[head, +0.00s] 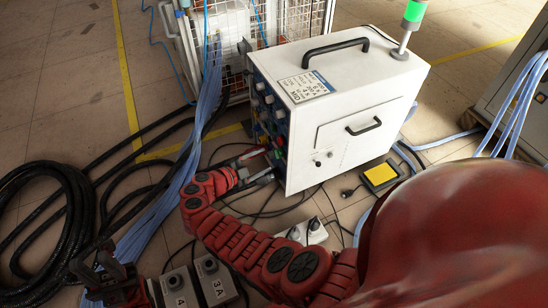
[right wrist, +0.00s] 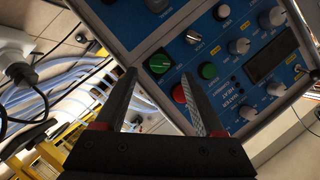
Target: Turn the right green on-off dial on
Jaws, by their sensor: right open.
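The induction heater (head: 345,110) is a white box with a blue control panel on its left face, seen edge-on in the head view. In the right wrist view the blue panel (right wrist: 225,50) shows tilted. A green dial (right wrist: 158,63) sits on a black square plate, with a round green knob (right wrist: 207,71) to its right and a red button (right wrist: 180,93) below. My right gripper (head: 268,163) is open at the panel; in the wrist view its fingers (right wrist: 159,77) are spread around the green dial's area, with no contact discernible. My left gripper (head: 103,268) is at lower left; its jaw state is unclear.
Black hoses (head: 50,200) and blue cables (head: 165,205) lie on the floor at left. Grey control boxes (head: 215,280) are near my left gripper. A yellow pedal (head: 380,174) lies right of the heater. A wire cage (head: 245,30) stands behind. Several white knobs (right wrist: 239,46) crowd the panel.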

